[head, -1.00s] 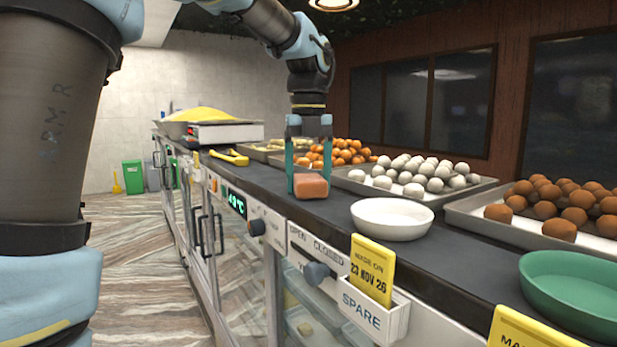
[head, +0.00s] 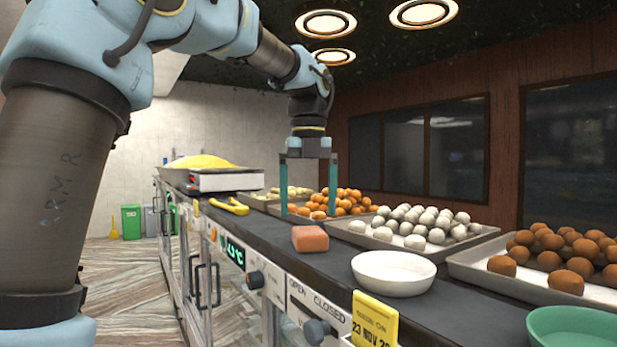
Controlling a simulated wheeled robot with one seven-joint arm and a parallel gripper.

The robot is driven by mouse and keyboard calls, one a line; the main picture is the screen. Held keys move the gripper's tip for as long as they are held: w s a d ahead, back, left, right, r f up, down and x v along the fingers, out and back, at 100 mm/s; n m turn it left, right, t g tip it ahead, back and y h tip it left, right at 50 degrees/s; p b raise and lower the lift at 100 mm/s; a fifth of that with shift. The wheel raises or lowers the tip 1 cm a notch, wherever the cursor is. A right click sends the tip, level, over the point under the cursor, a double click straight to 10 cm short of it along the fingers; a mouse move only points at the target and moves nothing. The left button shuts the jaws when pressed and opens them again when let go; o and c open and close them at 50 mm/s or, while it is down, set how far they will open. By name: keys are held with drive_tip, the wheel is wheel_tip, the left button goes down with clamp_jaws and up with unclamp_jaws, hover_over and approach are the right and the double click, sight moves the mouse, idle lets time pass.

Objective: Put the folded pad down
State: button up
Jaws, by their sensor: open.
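The folded pad (head: 310,239) is a small reddish-brown block. It lies flat on the dark counter top (head: 262,231), near the front edge and left of a white bowl. My gripper (head: 308,212) points down above and a little behind the pad in the picture. Its two teal fingers are apart with nothing between them. The fingertips are clear of the pad.
The white bowl (head: 393,273) stands close to the right of the pad. Behind are trays of orange sweets (head: 345,201), white sweets (head: 425,222) and brown sweets (head: 565,262). Yellow tongs (head: 229,206) and a scale (head: 226,180) are farther left. A green bowl (head: 575,328) is at lower right.

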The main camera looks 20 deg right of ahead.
sight(309, 229)
wheel_tip(309, 229, up, 7)
drive_tip(key=shift+f, duration=0.2)
idle(0.5)
